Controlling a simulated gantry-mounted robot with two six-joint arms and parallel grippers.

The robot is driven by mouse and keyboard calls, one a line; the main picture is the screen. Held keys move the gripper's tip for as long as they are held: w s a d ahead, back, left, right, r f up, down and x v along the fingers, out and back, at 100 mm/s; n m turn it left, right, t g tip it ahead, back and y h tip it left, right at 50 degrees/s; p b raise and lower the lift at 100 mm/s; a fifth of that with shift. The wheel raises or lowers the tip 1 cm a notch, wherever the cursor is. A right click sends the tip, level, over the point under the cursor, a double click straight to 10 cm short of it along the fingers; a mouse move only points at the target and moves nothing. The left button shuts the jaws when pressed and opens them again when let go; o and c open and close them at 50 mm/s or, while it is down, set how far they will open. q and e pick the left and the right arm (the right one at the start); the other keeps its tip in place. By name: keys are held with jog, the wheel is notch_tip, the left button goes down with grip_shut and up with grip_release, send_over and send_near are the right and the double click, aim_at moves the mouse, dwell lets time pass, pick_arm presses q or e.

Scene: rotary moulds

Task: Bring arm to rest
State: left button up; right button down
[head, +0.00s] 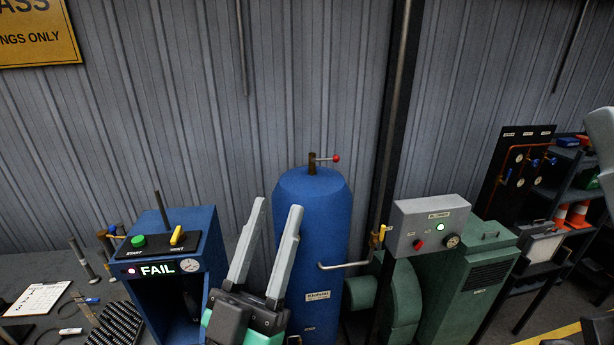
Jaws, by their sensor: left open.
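My left gripper (277,206) reaches up from the bottom middle of the head view. Its two long grey fingers stand apart, with nothing between them. It shows in front of the lower left part of a blue tank (325,215) and just right of a blue test box (205,240). I cannot tell whether it touches either. A pale grey part of my right arm shows at the right edge; my right gripper is not in view.
The blue box's display reads FAIL. A clipboard (38,298) and several tools lie at the lower left. A grey control box (428,223) and a green machine (470,265) stand right of the tank. A dark shelf (585,180) is at the far right.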

pick_arm(q)
jog(key=s+a+r+n+t+y, duration=0.25)
jog(key=s+a+r+y, duration=0.55)
jog(key=s+a+r, duration=0.45)
notch_tip(320, 180, up, 14)
jog(key=w+a+p, duration=0.1)
jog(key=p, duration=1.2)
jog(key=shift+w+a+f, duration=0.2)
jog(key=shift+w+a, duration=0.05)
jog(key=shift+a, duration=0.05)
jog(key=shift+f, duration=0.1)
notch_tip(320, 180, down, 42)
jog(key=b, duration=4.2)
